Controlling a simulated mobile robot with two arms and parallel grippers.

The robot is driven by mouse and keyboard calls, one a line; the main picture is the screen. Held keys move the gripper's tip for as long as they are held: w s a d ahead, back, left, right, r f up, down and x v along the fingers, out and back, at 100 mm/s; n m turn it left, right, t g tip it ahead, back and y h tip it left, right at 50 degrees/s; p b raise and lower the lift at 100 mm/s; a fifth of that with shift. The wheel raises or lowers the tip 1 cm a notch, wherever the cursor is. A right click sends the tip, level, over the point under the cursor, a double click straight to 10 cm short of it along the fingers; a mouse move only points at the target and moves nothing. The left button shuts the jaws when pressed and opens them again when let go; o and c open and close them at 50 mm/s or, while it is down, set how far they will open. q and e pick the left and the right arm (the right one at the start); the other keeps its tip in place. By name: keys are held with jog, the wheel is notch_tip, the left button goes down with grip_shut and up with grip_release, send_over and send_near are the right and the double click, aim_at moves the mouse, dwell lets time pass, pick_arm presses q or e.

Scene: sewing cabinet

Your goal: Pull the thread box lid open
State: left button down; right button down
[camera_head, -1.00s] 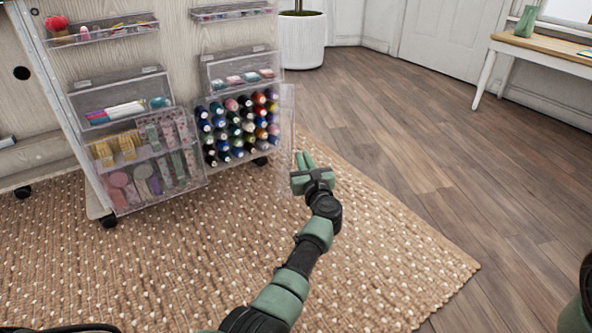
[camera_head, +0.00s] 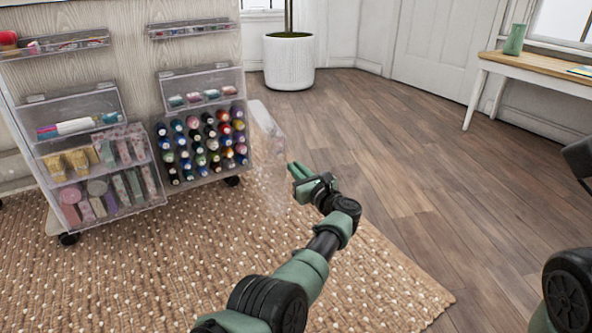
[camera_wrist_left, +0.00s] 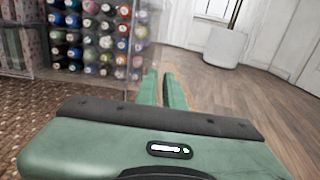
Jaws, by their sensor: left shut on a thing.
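The clear thread box (camera_head: 249,150) hangs low at the right end of the pale wooden cabinet, with rows of coloured thread spools (camera_head: 209,141) in it. Its transparent lid (camera_head: 267,128) stands out from the box's right side, swung open, and the spools are uncovered. My left gripper (camera_head: 296,172) is shut on the lid near its outer edge, to the right of the box. In the left wrist view the two green fingers (camera_wrist_left: 163,88) are close together, and the clear lid between them is hard to make out. My right gripper is out of view.
Other clear bins (camera_head: 105,175) with sewing supplies hang left of the thread box. A woven rug (camera_head: 130,270) lies below on a wooden floor (camera_head: 400,180). A white planter (camera_head: 288,62) and a small table (camera_head: 540,65) stand behind. The floor right of the lid is clear.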

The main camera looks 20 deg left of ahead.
pick_arm(q)
jog(key=shift+w+d, duration=0.3)
jog(key=shift+w, duration=0.1)
jog(key=c, duration=1.5)
grip_release()
jog(key=shift+d, duration=0.1)
jog(key=shift+c, duration=0.2)
